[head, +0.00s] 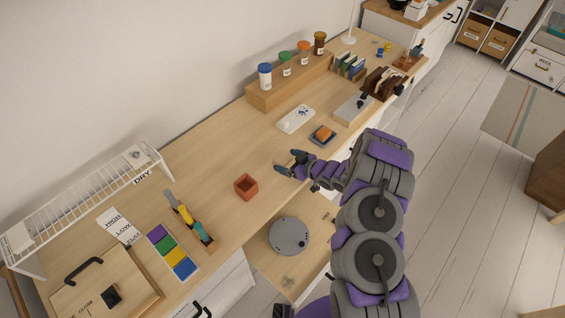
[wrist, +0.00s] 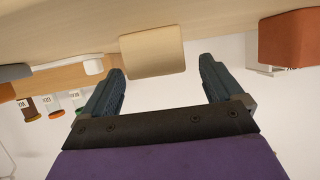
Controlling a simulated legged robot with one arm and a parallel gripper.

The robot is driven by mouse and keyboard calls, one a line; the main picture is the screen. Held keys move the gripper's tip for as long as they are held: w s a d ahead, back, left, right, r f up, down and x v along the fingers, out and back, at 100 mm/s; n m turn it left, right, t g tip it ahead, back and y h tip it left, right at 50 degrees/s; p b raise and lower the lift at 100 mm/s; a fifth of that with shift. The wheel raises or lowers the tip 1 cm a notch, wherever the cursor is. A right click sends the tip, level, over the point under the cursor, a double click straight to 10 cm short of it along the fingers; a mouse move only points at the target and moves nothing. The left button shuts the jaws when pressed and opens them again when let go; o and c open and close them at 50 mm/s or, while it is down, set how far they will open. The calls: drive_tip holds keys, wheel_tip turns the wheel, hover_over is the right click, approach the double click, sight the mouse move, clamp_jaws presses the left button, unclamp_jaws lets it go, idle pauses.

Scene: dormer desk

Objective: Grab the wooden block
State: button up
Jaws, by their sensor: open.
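The wooden block (wrist: 153,53) is pale and light-coloured, in the upper middle of the wrist view. It appears between the two fingertips, with a gap on each side. My gripper (wrist: 160,68) is open and nothing is shut in it. How far the block reaches between the fingers is hard to tell. In the head view my gripper (head: 288,163) is low over the front part of the desk, right of the terracotta pot. I cannot make out the block there against the similar-coloured desktop.
The terracotta pot (head: 246,187) stands left of my gripper and shows at the upper right of the wrist view (wrist: 287,40). The jar shelf (head: 290,82) lines the wall. A round grey device (head: 290,236) sits lower down.

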sight(286, 160)
drive_tip(key=shift+b+x, duration=0.45)
drive_tip(key=shift+x, duration=1.3)
drive_tip(key=shift+w+d, duration=0.1)
drive_tip(key=shift+d, duration=0.05)
drive_tip(key=shift+c, duration=0.2)
drive_tip(key=c, duration=1)
